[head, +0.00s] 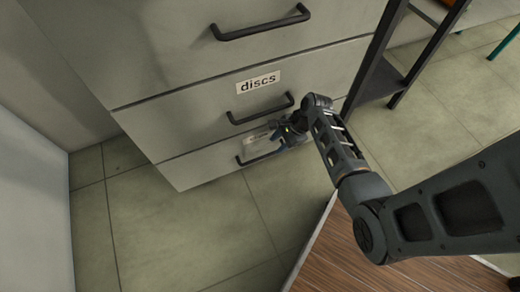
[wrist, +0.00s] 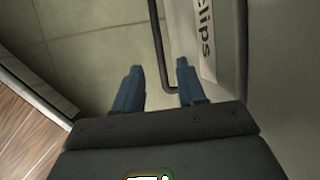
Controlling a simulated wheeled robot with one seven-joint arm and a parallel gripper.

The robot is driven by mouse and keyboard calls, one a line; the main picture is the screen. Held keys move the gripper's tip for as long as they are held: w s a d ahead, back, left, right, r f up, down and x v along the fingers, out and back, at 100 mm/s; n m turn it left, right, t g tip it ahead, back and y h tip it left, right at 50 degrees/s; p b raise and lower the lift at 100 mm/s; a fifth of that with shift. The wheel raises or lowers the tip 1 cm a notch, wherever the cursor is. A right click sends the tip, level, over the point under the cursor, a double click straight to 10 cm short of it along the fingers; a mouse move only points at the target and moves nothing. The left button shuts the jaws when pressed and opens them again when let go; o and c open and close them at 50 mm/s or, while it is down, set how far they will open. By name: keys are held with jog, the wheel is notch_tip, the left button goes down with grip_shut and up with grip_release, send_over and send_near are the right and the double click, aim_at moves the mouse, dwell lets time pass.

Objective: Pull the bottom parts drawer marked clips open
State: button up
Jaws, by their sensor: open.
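The bottom drawer (head: 195,169) of the grey cabinet is shut, its front flush with the drawers above. Its dark bar handle (head: 250,160) is partly hidden by my gripper (head: 284,141) in the head view. In the wrist view, the label "clips" (wrist: 207,42) is readable on the drawer front, right of the handle (wrist: 158,45). My gripper (wrist: 158,66) is open, with two blue fingers. The handle bar shows between the fingertips, nearer the right one. I cannot tell whether either finger touches it.
The drawer marked "discs" (head: 180,131) is just above, also shut, with its own handle (head: 260,110). Tiled floor (head: 185,225) lies clear before the cabinet. A wooden surface (head: 375,265) is at the bottom right, and a dark metal frame (head: 372,75) stands right of the cabinet.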

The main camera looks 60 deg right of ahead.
aim_at(267, 155)
jog(key=b+x, duration=0.3)
jog(key=x, duration=0.4)
jog(key=shift+a+f+b, duration=0.1)
jog(key=shift+f+b, duration=0.2)
jog(key=shift+c, duration=0.2)
grip_shut()
